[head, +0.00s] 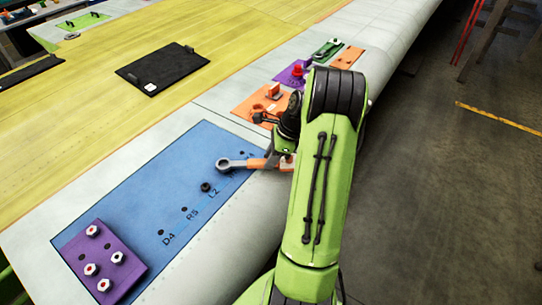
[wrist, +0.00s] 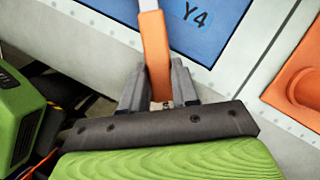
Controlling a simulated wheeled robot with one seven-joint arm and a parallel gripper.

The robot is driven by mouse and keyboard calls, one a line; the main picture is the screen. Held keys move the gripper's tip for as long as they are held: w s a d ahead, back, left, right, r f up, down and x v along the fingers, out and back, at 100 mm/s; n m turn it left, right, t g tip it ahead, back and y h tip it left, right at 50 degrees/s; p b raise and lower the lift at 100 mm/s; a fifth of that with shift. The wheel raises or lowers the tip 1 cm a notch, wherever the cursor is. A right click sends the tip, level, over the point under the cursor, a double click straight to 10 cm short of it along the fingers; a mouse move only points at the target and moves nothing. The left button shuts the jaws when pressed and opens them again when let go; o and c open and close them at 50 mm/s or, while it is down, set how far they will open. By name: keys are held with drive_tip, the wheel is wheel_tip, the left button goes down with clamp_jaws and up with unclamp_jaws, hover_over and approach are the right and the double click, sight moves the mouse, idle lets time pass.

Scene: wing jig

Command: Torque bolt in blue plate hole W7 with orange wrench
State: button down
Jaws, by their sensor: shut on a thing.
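The blue plate (head: 130,200) lies on the wing surface with a row of holes labelled D4, R5, L2 and more toward the right. The label W7 is not readable in either view. A dark bolt (head: 206,187) stands in the plate near L2. My gripper (wrist: 160,88) is shut on the handle of the orange wrench (wrist: 154,45). In the head view the wrench's grey ring end (head: 224,164) points left over the blue plate, right of the dark bolt. The wrist view shows the label Y4 beside the handle; the ring end is out of that view.
A purple plate (head: 128,278) with several white-and-red bolts lies at the blue plate's near left corner. Orange (head: 245,108), purple (head: 287,77) and green plates with parts lie beyond my arm. A black mat (head: 140,70) lies on the yellow-green surface.

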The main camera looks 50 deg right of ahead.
drive_tip(key=shift+f, duration=0.1)
drive_tip(key=shift+f+b, duration=0.35)
drive_tip(key=shift+f, duration=0.35)
drive_tip(key=shift+s+a+m+h, duration=0.4)
drive_tip(key=shift+s+a+m, duration=0.65)
drive_tip(key=shift+a+m, duration=0.2)
drive_tip(key=shift+t, duration=0.3)
drive_tip(key=shift+s+a+r+m+h+b, duration=0.1)
drive_tip(key=shift+s+a+m+h+b, duration=0.15)
drive_tip(key=shift+a+m, duration=0.3)
drive_tip(key=shift+s+a+r+m+h+b, duration=0.15)
drive_tip(key=shift+s+a+m, duration=0.1)
drive_tip(key=shift+a+m, duration=0.25)
drive_tip(key=shift+d, duration=0.15)
